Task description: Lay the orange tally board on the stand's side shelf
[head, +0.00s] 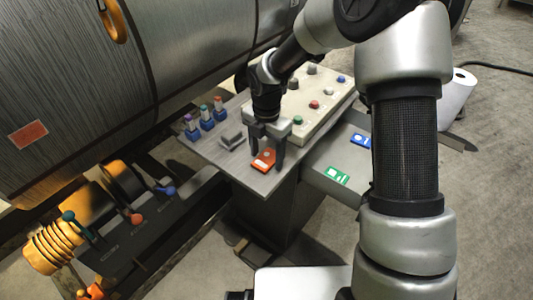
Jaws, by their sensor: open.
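The orange tally board (264,159) lies flat on the grey top of the stand (224,158), near its front edge. My gripper (267,160) points down over the board with its fingers apart, one on each side of it. I cannot tell whether the fingers touch the board. The stand's side shelf (318,165) is to the right of the top, a little lower. It carries a green board (337,176) at its front and a blue board (360,140) farther back, with bare surface between and left of them.
A control box (323,107) with several knobs stands behind my gripper. Blue-based switches (206,122) and a grey block (232,138) are on the top to the left. A large metal cylinder (120,70) fills the upper left. Below it are coloured levers (136,218). My arm covers the shelf's right end.

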